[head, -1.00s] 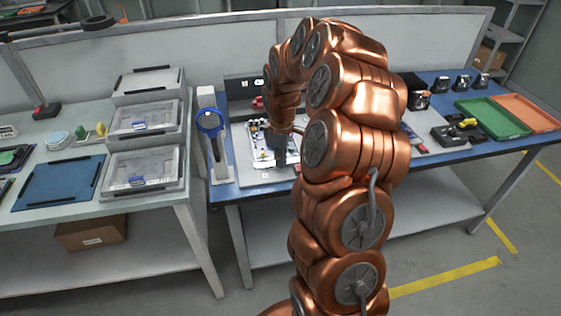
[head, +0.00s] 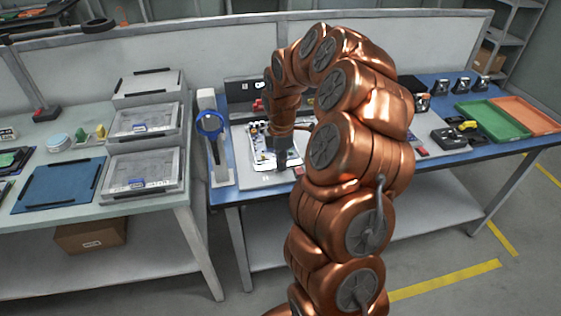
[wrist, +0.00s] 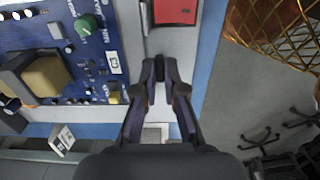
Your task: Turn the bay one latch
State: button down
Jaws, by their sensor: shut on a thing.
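My gripper (head: 284,160) is down at the pale board fixture (head: 256,180) near the front of the blue-topped bench. In the wrist view my gripper (wrist: 160,75) has its two dark fingers close together over a pale strip, beside a blue circuit board (wrist: 85,60). The fingers are shut on a small dark piece (wrist: 160,69), which seems to be the latch. The fingers hide most of it, and I cannot tell how far it is turned. A red block (wrist: 174,10) lies just beyond the fingertips.
Green (head: 490,119) and orange (head: 527,114) trays lie at the right end of the bench. Clear-lidded boxes (head: 145,170) stand on the left bench. The bench's front edge is close to my gripper.

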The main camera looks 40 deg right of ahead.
dwell(0.3)
jog(key=c, duration=1.3)
grip_release()
jog(key=shift+o, duration=0.2)
notch_tip(320, 180, up, 12)
